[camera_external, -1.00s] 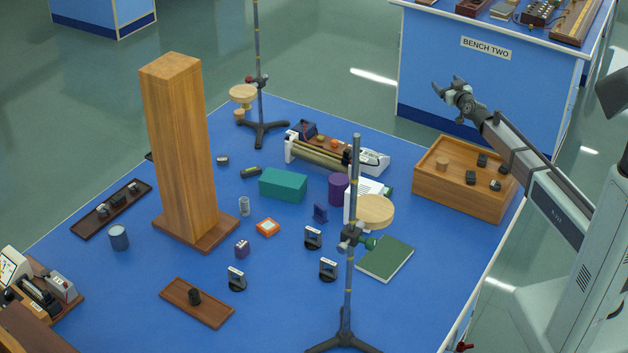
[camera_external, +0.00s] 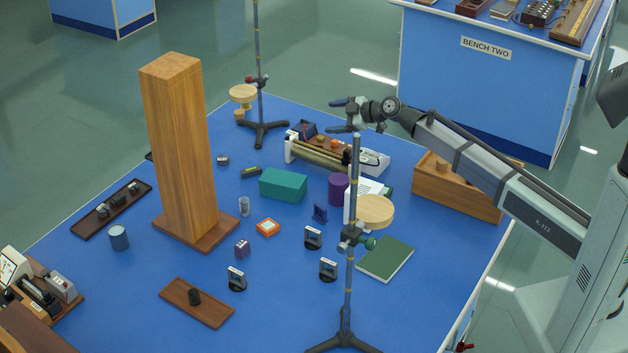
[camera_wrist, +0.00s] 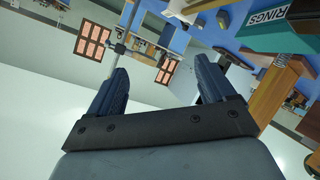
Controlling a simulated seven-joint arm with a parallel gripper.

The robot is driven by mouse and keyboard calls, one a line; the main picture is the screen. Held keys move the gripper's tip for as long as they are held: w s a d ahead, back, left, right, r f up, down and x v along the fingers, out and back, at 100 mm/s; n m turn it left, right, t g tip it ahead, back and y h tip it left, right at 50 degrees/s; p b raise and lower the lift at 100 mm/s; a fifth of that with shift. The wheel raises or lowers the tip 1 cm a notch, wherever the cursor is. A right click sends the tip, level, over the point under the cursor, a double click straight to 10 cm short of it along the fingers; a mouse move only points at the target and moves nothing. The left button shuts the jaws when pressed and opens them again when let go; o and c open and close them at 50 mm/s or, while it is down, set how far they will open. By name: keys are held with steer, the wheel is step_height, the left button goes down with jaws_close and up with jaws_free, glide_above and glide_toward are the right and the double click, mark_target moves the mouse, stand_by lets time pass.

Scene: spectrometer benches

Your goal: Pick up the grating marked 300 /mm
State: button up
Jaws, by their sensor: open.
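Several small dark mounts with pale labels stand on the blue bench, possibly the gratings: one (camera_external: 313,238) right of centre, one (camera_external: 328,270) closer to the front, and one (camera_external: 237,279) to the left. Their markings are too small to read, so I cannot tell which is 300 /mm. My gripper (camera_external: 338,115) is open and empty, held high above the back right of the bench, away from these mounts. Its two spread fingers (camera_wrist: 160,82) also show in the wrist view, with nothing between them; no mount is recognisable there.
A tall wooden pillar (camera_external: 187,150) and a front stand (camera_external: 350,290) with a round wooden platform rise as obstacles. A teal box (camera_external: 283,185), purple cylinder (camera_external: 339,189) and green book (camera_external: 385,258) lie between. A wooden box (camera_external: 455,190) sits at right.

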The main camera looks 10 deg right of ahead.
steer(key=s+a+f+n+g+h, duration=0.1)
steer(key=s+a+n+g, duration=0.2)
steer(key=s+a, duration=0.5)
steer(key=n+g+h, duration=0.5)
steer(key=n+h, duration=0.1)
steer(key=h, duration=0.4)
glide_above(313, 230)
step_height(313, 230, down, 13)
steer(key=shift+f, duration=0.1)
steer(key=shift+c, duration=0.3)
steer(key=c, duration=1.1)
